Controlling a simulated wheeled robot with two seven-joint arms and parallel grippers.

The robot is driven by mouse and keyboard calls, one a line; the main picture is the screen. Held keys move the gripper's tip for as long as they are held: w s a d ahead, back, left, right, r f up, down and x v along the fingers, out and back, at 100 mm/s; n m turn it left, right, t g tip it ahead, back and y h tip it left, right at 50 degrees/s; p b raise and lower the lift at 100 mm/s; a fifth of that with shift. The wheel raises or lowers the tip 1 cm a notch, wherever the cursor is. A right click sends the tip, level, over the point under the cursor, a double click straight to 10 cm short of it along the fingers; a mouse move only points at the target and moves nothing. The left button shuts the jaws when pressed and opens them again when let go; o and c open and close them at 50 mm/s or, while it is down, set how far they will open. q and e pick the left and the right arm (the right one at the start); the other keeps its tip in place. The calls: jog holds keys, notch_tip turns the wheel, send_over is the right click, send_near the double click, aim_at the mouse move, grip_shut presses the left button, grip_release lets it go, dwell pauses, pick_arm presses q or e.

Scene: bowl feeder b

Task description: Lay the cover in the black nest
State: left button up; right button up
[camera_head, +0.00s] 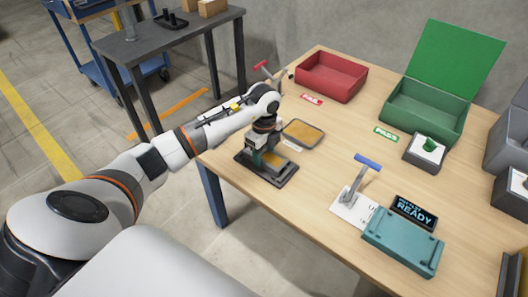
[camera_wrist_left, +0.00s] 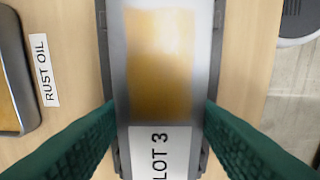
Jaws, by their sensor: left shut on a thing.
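My left gripper (camera_head: 268,160) points down over the black nest (camera_head: 285,179) near the table's left edge. In the left wrist view its two green fingers (camera_wrist_left: 160,108) are shut on the cover (camera_wrist_left: 125,60), a grey plate with a golden patch and a "LOT 3" label. The dark walls of the nest (camera_wrist_left: 104,60) show along both long sides of the cover, and the two look lined up. I cannot tell whether the cover rests on the nest floor or hangs just above it. My right gripper is not in view.
A shallow tray labelled "RUST OIL" (camera_head: 303,133) stands close to the nest. A red bin (camera_head: 331,78), a green lidded bin (camera_head: 423,107), a blue-handled clamp (camera_head: 352,203), a display reading "READY" (camera_head: 414,212) and a teal box (camera_head: 403,243) stand farther right. The table's front middle is clear.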

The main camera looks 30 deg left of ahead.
aim_at(264, 154)
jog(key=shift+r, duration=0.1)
pick_arm(q)
jog(key=o, duration=1.2)
jog(key=shift+f, duration=0.1)
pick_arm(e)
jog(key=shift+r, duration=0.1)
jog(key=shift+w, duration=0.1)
pick_arm(q)
notch_tip(264, 154, up, 12)
jog(key=shift+r+p, duration=0.2)
jog(key=shift+p, duration=0.7)
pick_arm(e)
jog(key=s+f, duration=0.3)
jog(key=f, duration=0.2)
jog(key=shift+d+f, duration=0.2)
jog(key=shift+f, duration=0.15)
